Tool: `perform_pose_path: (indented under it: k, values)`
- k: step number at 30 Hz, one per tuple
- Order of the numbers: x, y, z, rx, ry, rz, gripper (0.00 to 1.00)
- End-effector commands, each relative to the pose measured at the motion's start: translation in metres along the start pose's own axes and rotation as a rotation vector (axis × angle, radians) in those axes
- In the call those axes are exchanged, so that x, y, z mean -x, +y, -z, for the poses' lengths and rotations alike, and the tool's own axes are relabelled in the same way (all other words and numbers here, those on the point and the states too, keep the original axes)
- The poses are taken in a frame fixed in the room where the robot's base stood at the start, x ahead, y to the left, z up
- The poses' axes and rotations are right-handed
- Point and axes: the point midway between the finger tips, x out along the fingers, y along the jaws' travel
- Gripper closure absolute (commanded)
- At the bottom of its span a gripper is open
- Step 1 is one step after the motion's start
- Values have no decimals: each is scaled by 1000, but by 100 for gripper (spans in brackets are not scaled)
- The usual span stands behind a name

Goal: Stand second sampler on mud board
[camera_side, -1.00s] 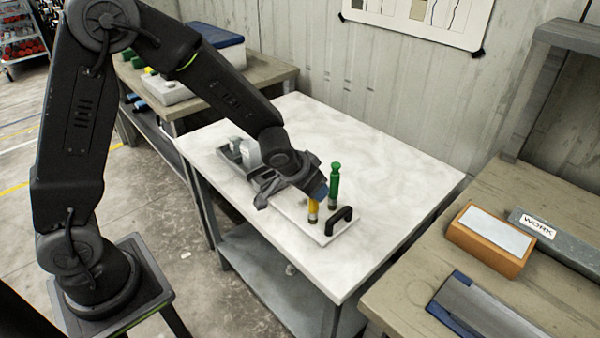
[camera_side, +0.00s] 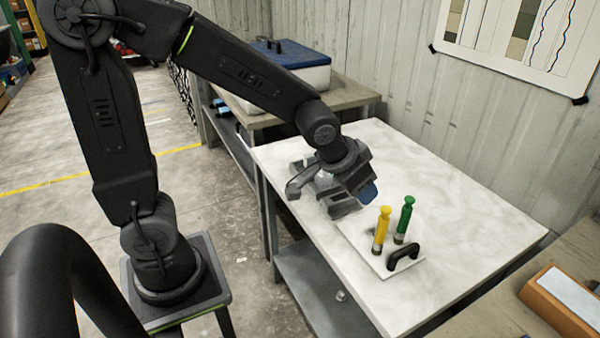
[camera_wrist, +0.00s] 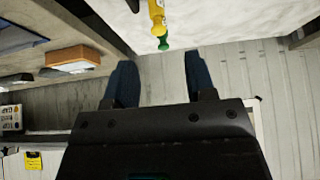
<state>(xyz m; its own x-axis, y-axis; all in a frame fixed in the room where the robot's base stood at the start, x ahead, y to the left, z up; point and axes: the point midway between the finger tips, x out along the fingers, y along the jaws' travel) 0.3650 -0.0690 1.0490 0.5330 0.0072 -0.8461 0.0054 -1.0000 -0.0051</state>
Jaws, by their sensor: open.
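A yellow sampler (camera_side: 381,230) and a green sampler (camera_side: 403,220) stand upright, side by side, on the white mud board (camera_side: 375,258), which has a black handle (camera_side: 404,257) at its near end. My gripper (camera_side: 368,193) is just left of and above the yellow sampler, apart from it, with blue fingertips. In the wrist view my gripper (camera_wrist: 160,68) is open with nothing between its fingers. The yellow sampler (camera_wrist: 157,14) and the green sampler's head (camera_wrist: 163,43) show beyond the fingers there.
A grey holder (camera_side: 308,165) sits on the white table (camera_side: 470,225) behind my gripper, mostly hidden. A blue-lidded cool box (camera_side: 292,58) stands on the bench behind. An orange box (camera_side: 562,300) lies on the right bench. The table's right side is clear.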

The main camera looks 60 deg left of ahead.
Motion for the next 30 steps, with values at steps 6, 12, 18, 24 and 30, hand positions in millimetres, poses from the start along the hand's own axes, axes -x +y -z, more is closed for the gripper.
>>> perform_pose_path:
  k: [6, 12, 18, 24, 30]
  values:
    - [80, -16, -32, 10, -19, 15, 50]
    - [130, -22, -74, 6, -50, 5, 50]
    - [147, -22, -96, -1, -69, -7, 50]
    - [147, -22, -98, -3, -73, -8, 50]
    - [147, -22, -97, -2, -72, -7, 50]
